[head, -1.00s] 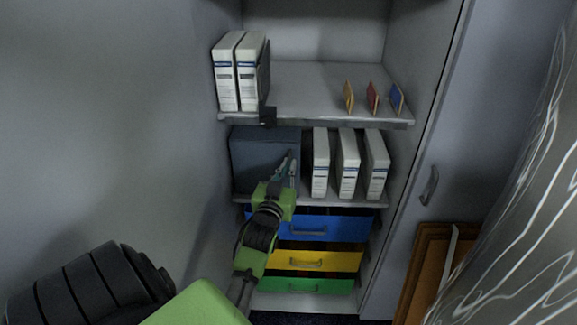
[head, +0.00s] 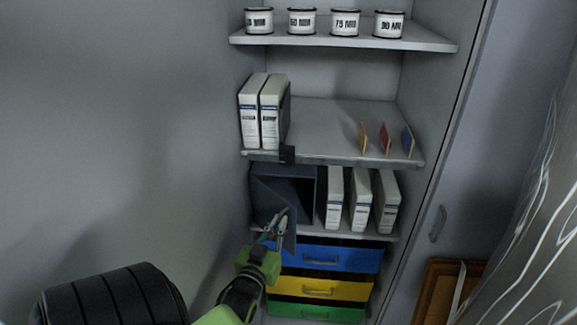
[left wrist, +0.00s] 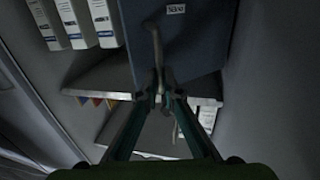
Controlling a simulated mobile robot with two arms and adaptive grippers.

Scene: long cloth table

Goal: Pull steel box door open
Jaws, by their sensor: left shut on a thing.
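The steel box (head: 305,183) is dark blue-grey and stands at the left end of the middle shelf. Its door (head: 288,240) is swung part way out towards me, and a dark gap shows behind it. In the head view my left gripper (head: 272,228) is at the front of the door, shut on its handle. In the left wrist view the door (left wrist: 205,50) fills the upper middle, with a small white label. The metal handle (left wrist: 156,42) runs down between the fingertips of my left gripper (left wrist: 160,95). My right gripper is not in view.
White binders (head: 360,200) stand right of the box. Blue (head: 325,258), yellow (head: 320,287) and green (head: 315,312) drawers are below. More binders (head: 262,110) and small coloured cards (head: 385,138) are on the shelf above, white tins (head: 345,22) higher up. A grey wall is close on the left.

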